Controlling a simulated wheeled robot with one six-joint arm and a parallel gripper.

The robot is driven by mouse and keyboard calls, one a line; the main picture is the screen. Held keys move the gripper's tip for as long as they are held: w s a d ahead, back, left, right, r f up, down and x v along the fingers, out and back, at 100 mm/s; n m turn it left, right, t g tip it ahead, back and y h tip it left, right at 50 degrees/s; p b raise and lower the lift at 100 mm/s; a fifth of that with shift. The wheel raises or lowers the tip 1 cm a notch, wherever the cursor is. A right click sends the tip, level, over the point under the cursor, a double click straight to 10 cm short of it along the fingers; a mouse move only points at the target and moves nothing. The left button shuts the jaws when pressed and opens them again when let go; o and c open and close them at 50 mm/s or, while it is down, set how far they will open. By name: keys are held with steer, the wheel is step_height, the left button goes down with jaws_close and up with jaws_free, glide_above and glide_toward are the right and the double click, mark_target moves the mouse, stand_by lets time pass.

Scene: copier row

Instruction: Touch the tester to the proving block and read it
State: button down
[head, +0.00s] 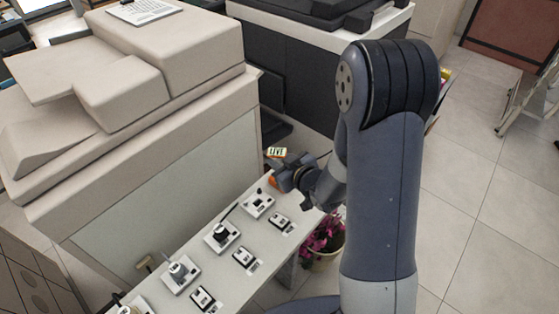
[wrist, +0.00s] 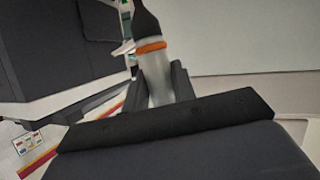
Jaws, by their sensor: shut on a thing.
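In the head view my gripper (head: 281,178) is at the far end of the narrow white bench (head: 306,207). In the wrist view it is shut on the tester (wrist: 158,80), a pale grey rod with an orange ring and a dark upper part. In the head view an orange bit (head: 272,181) shows beside the fingers. A small lit display (head: 277,152) shows just above my gripper and seems to read "LIVE". I cannot pick out the proving block for sure; whether the tester touches it is hidden by my gripper.
Several white switch plates (head: 222,236) and small black-and-white units (head: 245,258) line the bench. A big beige copier (head: 150,150) stands at left, a dark one (head: 300,75) behind. A pot of pink flowers (head: 322,243) stands right of the bench.

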mark_target(280, 152)
steer(key=shift+r+p, duration=1.7)
steer(key=shift+r, duration=1.25)
steer(key=shift+f, duration=0.1)
